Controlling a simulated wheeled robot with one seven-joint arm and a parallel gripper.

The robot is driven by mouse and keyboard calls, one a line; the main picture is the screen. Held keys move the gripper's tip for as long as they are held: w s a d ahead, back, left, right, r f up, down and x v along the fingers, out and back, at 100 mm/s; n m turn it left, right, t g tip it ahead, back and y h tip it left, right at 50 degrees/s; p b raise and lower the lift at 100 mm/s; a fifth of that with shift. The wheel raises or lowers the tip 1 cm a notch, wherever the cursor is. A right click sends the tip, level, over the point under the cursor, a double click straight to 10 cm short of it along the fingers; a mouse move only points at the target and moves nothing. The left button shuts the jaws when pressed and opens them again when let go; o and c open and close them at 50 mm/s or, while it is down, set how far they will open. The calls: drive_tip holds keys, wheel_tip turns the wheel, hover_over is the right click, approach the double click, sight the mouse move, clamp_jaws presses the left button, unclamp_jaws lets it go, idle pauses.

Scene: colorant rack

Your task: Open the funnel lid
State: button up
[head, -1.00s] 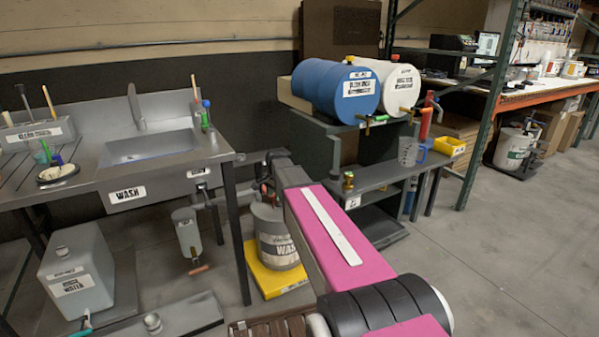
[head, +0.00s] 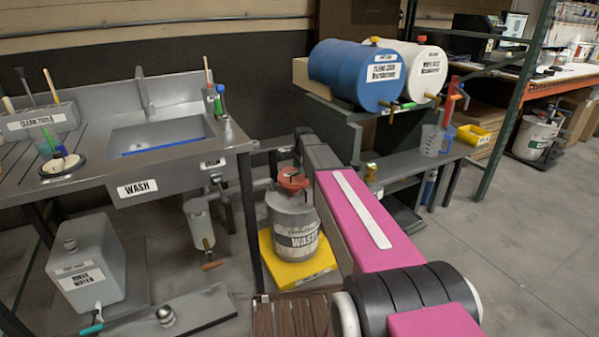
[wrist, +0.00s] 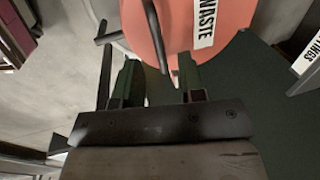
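The funnel lid is the red-orange round piece (head: 292,180) on top of the grey drum labelled WASH (head: 294,232). The lid looks shut, though its details are small in the head view. In the wrist view a large orange surface (wrist: 175,25) with a white WASTE label fills the top middle, just beyond my fingers. My gripper (wrist: 158,76) is open, its two green-lined fingers apart. A thin dark rod (wrist: 154,35) reaches down toward the gap between them; I cannot tell whether it touches.
The drum stands on a yellow tray (head: 278,258) beside the sink bench (head: 170,175). A grey shelf stand (head: 345,135) with blue and white barrels is to the right. A grey water container (head: 88,265) is at the left. Open floor lies at the right.

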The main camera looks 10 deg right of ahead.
drive_tip(key=shift+w+a+f, duration=0.1)
drive_tip(key=shift+w+f, duration=0.05)
drive_tip(key=shift+f, duration=0.45)
drive_tip(key=shift+w+f, duration=0.1)
drive_tip(key=shift+f, duration=0.5)
clamp_jaws()
